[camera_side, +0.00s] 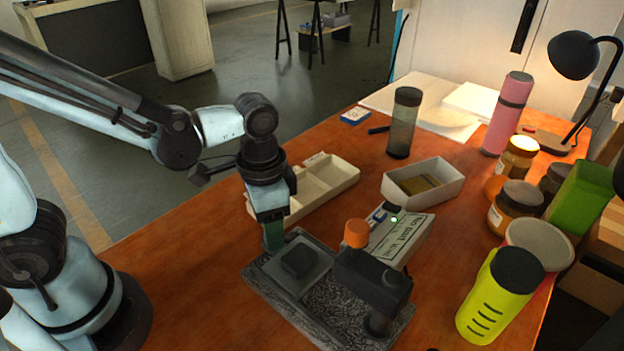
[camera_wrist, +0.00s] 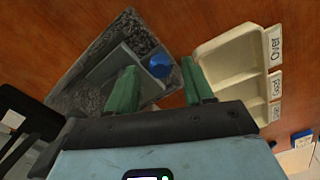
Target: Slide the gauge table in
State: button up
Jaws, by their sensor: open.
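The gauge table (camera_side: 312,275), a flat grey plate carrying a dark square block (camera_side: 298,261), sits on a speckled stone base (camera_side: 268,286). In the wrist view the grey table (camera_wrist: 110,64) lies on the same base (camera_wrist: 72,103), partly hidden by a finger. A blue knob (camera_wrist: 160,66) shows at the table's near end. My gripper (camera_side: 274,246) points down at the table's left end, its green fingers low. In the wrist view my gripper (camera_wrist: 160,78) is open, with the knob appearing between its fingers; I cannot tell whether they touch it.
A black gauge head (camera_side: 372,281) with an orange cap (camera_side: 356,233) stands on the base's right. A cream sorting tray (camera_side: 345,172), labelled "Over" and "Good", lies close behind my gripper. A white box (camera_side: 440,192), a dark bottle (camera_side: 404,125) and several jars stand farther right.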

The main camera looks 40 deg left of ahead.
jog(key=shift+f, duration=0.5)
jog(key=shift+c, duration=0.3)
grip_shut()
